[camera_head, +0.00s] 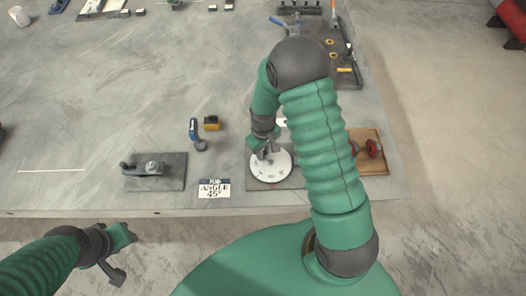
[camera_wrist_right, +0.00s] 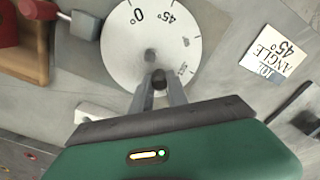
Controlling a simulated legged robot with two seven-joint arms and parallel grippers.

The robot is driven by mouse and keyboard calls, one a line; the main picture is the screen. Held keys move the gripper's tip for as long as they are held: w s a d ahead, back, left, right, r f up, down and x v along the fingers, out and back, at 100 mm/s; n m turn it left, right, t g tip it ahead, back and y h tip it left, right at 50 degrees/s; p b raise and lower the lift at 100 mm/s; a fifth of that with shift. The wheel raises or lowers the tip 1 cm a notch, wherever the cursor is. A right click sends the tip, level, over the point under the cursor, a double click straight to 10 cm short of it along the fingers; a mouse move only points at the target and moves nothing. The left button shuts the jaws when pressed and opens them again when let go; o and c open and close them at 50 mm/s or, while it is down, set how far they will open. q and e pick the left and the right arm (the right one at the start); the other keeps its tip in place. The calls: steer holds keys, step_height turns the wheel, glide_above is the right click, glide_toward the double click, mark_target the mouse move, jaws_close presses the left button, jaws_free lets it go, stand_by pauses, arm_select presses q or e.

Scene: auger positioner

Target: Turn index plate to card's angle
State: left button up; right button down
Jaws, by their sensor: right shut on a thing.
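The white round index plate (camera_head: 270,170) lies on a dark base near the table's front edge. In the right wrist view the index plate (camera_wrist_right: 125,50) shows "0°" and "45°" near its top edge. My right gripper (camera_head: 266,152) is over the plate, its fingers shut on a dark peg (camera_wrist_right: 158,77) at the plate. The card (camera_head: 214,189) lies left of the plate and reads "ANGLE 45°"; it also shows in the right wrist view (camera_wrist_right: 272,54). My left gripper (camera_head: 122,254) is open and empty, in front of the table edge.
A dark plate with a clamp-like tool (camera_head: 148,168) lies left of the card. A wooden tray (camera_head: 372,167) with red parts is right of my right arm. The table's left middle is largely clear.

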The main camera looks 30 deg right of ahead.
steer(key=shift+s+a+f, duration=0.15)
steer(key=shift+s, duration=0.2)
stand_by(0.4)
steer(key=shift+m, duration=0.4)
steer(key=c, duration=1.3)
jaws_free()
steer(key=shift+w, duration=0.15)
steer(key=shift+w+r, duration=0.1)
steer(key=shift+r, duration=0.15)
step_height(320, 180, up, 16)
steer(key=shift+r, duration=0.25)
